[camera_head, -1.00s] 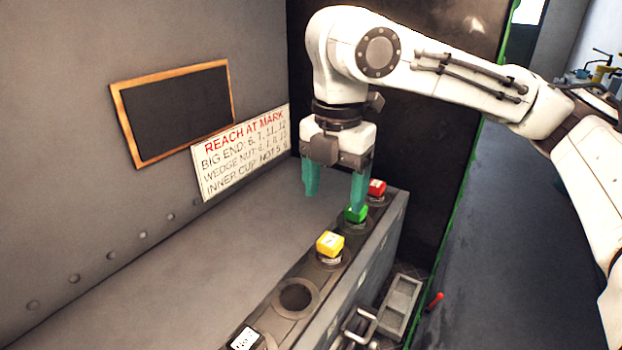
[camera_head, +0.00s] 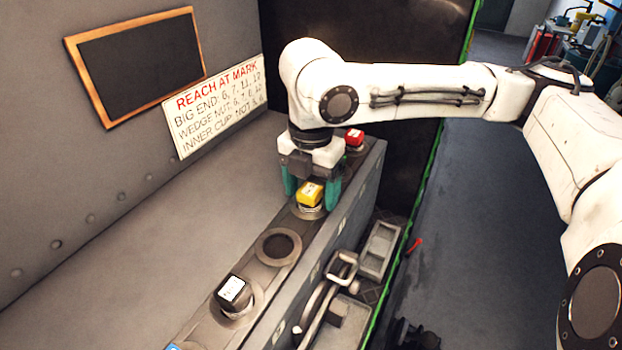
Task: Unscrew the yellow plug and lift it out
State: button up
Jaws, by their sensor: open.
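The yellow plug (camera_head: 309,194) sits in a round socket in the grey rail (camera_head: 262,274). My gripper (camera_head: 312,197) points down at the plug, with its two teal fingers apart. One finger is left of the plug and the other right of it. I cannot tell whether the fingers touch the plug or stand slightly behind it. The green plug is hidden behind my gripper.
A red plug (camera_head: 354,138) stands farther back on the rail. An empty socket (camera_head: 278,246) and a black plug with a white top (camera_head: 233,292) lie nearer. A blue plug (camera_head: 176,346) shows at the bottom edge. A sign (camera_head: 215,106) hangs on the wall.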

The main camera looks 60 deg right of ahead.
grip_shut()
jog(key=n, duration=0.3)
jog(key=shift+w+n, duration=0.1)
jog(key=shift+n, duration=0.3)
dwell(0.5)
jog(key=n, duration=0.3)
jog(key=shift+a, duration=0.1)
jog(key=shift+n, duration=0.6)
jog(key=n, duration=0.4)
jog(key=shift+w, duration=0.1)
